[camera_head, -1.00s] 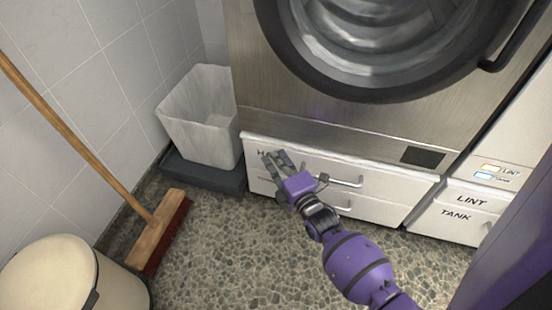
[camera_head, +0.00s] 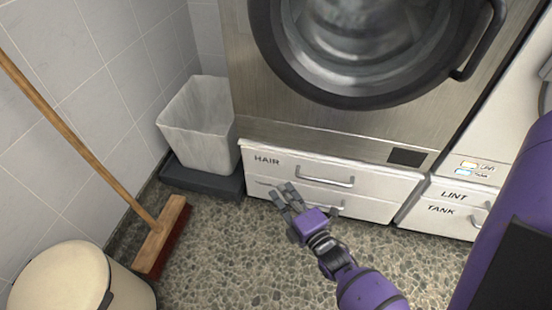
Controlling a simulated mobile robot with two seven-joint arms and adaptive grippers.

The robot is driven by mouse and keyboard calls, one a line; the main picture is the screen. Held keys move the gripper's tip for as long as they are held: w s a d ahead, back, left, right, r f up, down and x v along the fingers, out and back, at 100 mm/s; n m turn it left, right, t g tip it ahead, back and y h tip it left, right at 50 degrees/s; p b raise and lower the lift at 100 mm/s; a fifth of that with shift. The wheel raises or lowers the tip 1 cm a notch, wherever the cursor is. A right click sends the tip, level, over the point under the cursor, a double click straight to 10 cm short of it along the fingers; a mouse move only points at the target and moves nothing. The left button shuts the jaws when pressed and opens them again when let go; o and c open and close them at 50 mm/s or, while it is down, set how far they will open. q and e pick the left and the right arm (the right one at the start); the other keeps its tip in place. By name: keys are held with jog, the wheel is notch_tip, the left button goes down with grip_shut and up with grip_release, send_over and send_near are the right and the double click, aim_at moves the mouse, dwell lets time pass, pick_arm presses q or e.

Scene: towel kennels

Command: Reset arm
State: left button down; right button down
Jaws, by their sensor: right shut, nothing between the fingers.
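My right gripper (camera_head: 283,194) is purple and grey and reaches in from the lower right. Its fingers are shut and empty, in front of the lower part of the white drawers. The upper drawer (camera_head: 285,171), marked HAIR, is shut and its handle (camera_head: 324,181) shows clear of the gripper. The lower drawer (camera_head: 370,209) is partly hidden behind the gripper. My left gripper is not in view.
A washing machine (camera_head: 300,118) stands above the drawers. A LINT TANK drawer (camera_head: 445,208) is at right. At left are a white bin (camera_head: 205,135) on a dark base, a broom (camera_head: 160,235) and a cream lidded bin (camera_head: 60,285). Speckled floor (camera_head: 220,250) is open between them.

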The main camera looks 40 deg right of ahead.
jog(key=shift+s+a, duration=0.1)
jog(key=shift+s, duration=0.75)
jog(key=shift+f, duration=0.1)
